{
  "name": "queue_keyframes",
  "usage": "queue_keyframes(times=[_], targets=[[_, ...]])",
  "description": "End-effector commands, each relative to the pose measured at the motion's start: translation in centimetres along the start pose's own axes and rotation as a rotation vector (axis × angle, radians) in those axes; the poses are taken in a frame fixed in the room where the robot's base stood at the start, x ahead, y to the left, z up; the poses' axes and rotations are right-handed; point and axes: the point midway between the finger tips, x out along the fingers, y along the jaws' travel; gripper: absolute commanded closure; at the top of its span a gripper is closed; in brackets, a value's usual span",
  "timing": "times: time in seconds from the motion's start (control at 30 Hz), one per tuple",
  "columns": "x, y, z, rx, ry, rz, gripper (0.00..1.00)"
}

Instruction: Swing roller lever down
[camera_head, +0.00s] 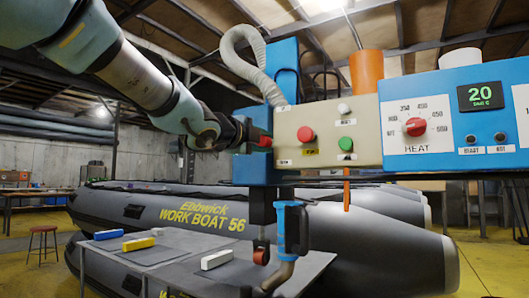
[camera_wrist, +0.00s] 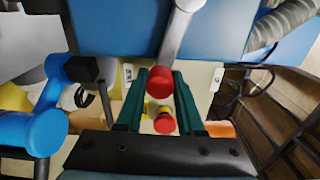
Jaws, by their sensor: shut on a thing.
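The roller lever shows in the wrist view as a grey rod (camera_wrist: 178,35) ending in a red knob (camera_wrist: 159,79). My gripper (camera_wrist: 161,92) has its dark green fingers on either side of the knob and is shut on it. In the head view my gripper (camera_head: 250,134) reaches in from the upper left. The red knob (camera_head: 265,141) shows at its tip, in front of the blue machine body (camera_head: 283,72). The rod is mostly hidden there. Below the body hang a small red roller (camera_head: 261,256) and a blue handled part (camera_head: 292,228).
A beige panel (camera_head: 318,156) with a red button (camera_head: 306,134) and a green button (camera_head: 345,144) is right of my gripper. A blue heat panel (camera_head: 450,142) reads 20. A grey table (camera_head: 150,256) with coloured blocks and grey inflatable boats (camera_head: 185,208) lie below.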

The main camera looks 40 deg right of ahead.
Motion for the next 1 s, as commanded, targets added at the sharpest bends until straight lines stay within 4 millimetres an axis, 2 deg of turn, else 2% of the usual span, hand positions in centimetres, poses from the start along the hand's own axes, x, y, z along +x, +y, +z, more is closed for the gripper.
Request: queue_keyframes(times=[0.03, 0.3, 0.6, 1.0], targets=[[0.0, 1.2, 0.1, 0.039, -0.001, 0.001, 1.00], [0.0, 2.5, 0.7, 0.227, -0.001, 0.002, 1.00], [0.0, 3.1, 1.2, 0.337, 0.000, 0.002, 1.00], [0.0, 3.2, 1.4, 0.362, 0.000, 0.004, 1.00]])
